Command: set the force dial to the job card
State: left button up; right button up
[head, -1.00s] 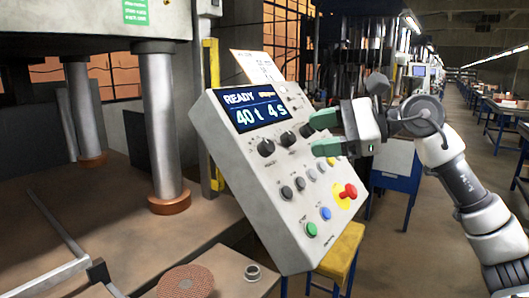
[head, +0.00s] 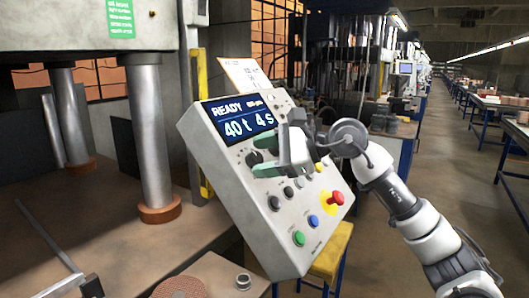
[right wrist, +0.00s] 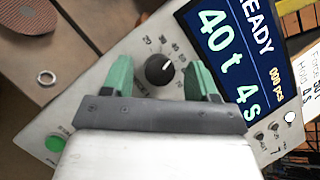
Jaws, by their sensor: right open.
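The force dial (right wrist: 160,69) is a black knob with a white pointer line and a numbered scale around it. It also shows in the head view (head: 254,159), partly hidden by my gripper. My right gripper (head: 261,157) is open, its green fingers on either side of the dial with gaps showing in the right wrist view. The display (head: 238,119) reads READY, 40 t and 4 s. The job card (head: 243,74) stands behind the panel's top edge. In the right wrist view its Force and Hold lines are partly cut off, and the force number is unclear. My left gripper is out of view.
The tilted grey control panel (head: 210,150) also carries smaller black knobs, a red emergency button (head: 337,198), a blue button (head: 313,221) and a green button (head: 299,239). The press column (head: 150,140) stands at left. A yellow stool (head: 332,249) is below the panel.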

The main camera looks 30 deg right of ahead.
jog(key=c, duration=0.9)
jog(key=shift+m, duration=0.4)
jog(key=shift+s+m+t+h+b, duration=0.1)
jog(key=shift+m+t+h+b, duration=0.3)
jog(key=shift+m+t+b, duration=0.5)
jog(key=shift+a+m+t+h, duration=0.1)
jog(key=shift+m+t+h, duration=0.45)
jog(key=shift+m, duration=1.65)
jog(key=o, duration=0.9)
